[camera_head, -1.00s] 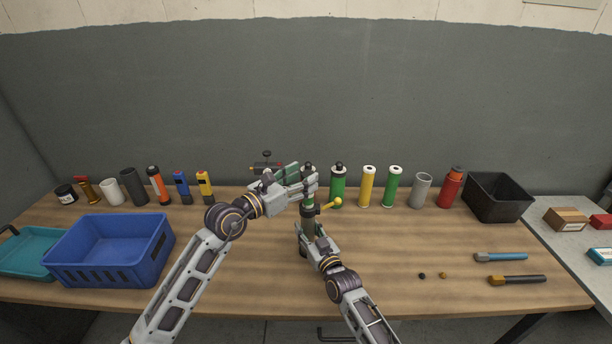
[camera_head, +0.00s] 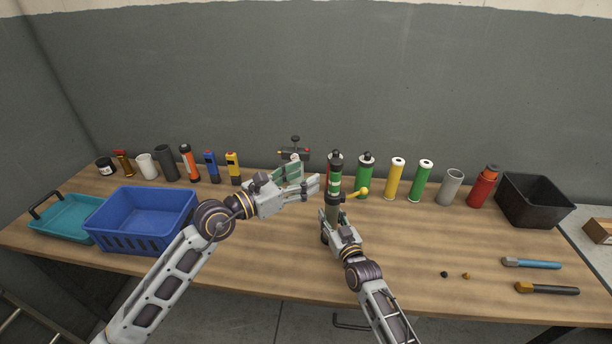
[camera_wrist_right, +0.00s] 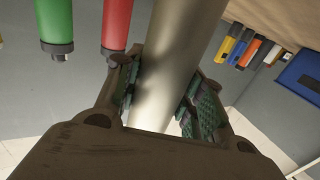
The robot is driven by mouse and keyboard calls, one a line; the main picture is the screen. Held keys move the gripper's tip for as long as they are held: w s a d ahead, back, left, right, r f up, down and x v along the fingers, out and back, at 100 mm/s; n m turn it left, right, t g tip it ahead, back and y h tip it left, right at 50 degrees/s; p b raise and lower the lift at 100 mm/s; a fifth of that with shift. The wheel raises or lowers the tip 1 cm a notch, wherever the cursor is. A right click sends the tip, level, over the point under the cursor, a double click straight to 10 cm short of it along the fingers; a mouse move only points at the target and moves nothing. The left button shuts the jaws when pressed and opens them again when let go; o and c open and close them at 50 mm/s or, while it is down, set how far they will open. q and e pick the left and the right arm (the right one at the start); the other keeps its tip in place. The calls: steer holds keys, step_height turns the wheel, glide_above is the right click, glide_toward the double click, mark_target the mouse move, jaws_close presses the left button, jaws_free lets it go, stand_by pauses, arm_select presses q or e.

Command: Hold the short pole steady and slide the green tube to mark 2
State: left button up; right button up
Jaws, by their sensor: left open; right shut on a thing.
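The short pole (camera_head: 334,208) stands upright on the table, grey and metallic in the right wrist view (camera_wrist_right: 170,75). The green tube (camera_head: 334,186), with pale bands, is around its upper part below a dark top. A yellow knob (camera_head: 361,190) sticks out to the right of the pole. My right gripper (camera_head: 333,217) is shut on the pole low down, its green pads touching both sides in the wrist view. My left gripper (camera_head: 309,177) is open and empty, just left of the tube and apart from it. The number marks are too small to read.
Behind the pole stand a green canister (camera_head: 366,178), a yellow tube (camera_head: 394,180) and another green tube (camera_head: 420,181). A blue crate (camera_head: 140,240) is at left, a black bin (camera_head: 535,210) at right. The table's front middle is clear.

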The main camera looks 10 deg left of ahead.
stand_by(0.4)
steer(key=o, duration=1.4)
steer(key=shift+s+d, duration=0.1)
steer(key=shift+s, duration=0.05)
steer(key=shift+v, duration=5.85)
